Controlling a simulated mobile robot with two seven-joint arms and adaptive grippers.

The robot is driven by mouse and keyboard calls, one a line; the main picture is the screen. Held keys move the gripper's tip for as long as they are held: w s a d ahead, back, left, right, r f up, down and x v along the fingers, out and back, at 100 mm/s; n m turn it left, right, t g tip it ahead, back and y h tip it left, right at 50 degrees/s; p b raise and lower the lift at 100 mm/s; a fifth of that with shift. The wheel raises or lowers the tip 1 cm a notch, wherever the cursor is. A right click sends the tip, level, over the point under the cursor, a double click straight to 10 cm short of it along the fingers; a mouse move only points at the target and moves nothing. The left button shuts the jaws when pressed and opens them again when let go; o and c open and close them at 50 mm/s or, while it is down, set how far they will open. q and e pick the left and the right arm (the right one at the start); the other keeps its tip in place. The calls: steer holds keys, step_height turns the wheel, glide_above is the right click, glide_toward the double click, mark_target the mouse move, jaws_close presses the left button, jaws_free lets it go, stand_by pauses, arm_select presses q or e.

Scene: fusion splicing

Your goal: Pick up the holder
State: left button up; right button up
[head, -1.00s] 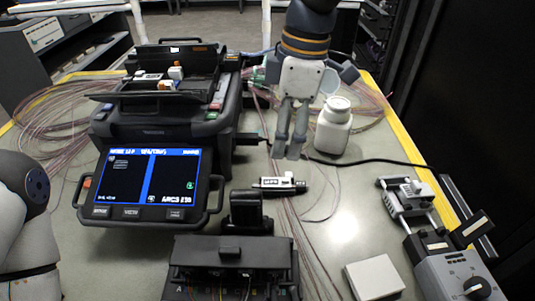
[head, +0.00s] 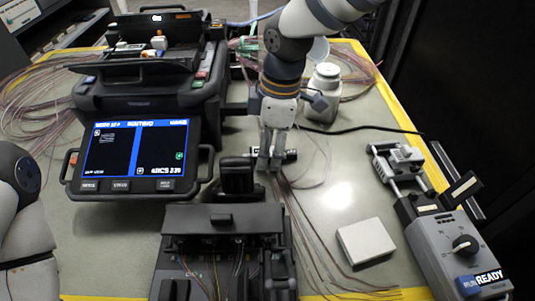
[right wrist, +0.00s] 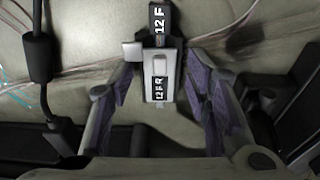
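The holder (right wrist: 160,78) is a small black and silver piece labelled "12 F". In the head view, the holder (head: 290,155) lies on the grey table mat, partly hidden behind my right gripper (head: 268,165). In the right wrist view, the two fingers of my right gripper (right wrist: 163,95) stand on either side of the holder with gaps to both. The gripper is open, pointing down. My left arm shows at the left edge of the head view, but its gripper is out of view.
The splicer (head: 150,90) with its blue screen stands at left. A black fixture (head: 225,220) stands in front of the holder. A white bottle (head: 326,88) is behind, right. A white box (head: 366,242) and a grey unit marked READY (head: 455,255) are at right. Thin fibres and a black cable cross the mat.

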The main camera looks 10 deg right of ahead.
jaws_close()
steer(key=shift+w+r, duration=0.1)
steer(key=shift+r, duration=0.4)
step_height(320, 180, up, 2)
steer(key=shift+r, duration=0.1)
arm_select(q)
steer(key=w+r+t+p, duration=0.1)
steer(key=w+r+p, duration=0.2)
steer(key=w+r, duration=0.1)
steer(key=shift+w+r+t, duration=0.15)
steer(key=shift+w+t, duration=0.1)
steer(key=shift+t, duration=0.15)
arm_select(e)
steer(key=s+a+r, duration=0.4)
steer(key=s+r, duration=0.5)
steer(key=s, duration=0.4)
steer(key=shift+s+r, duration=0.3)
steer(key=shift+r, duration=0.1)
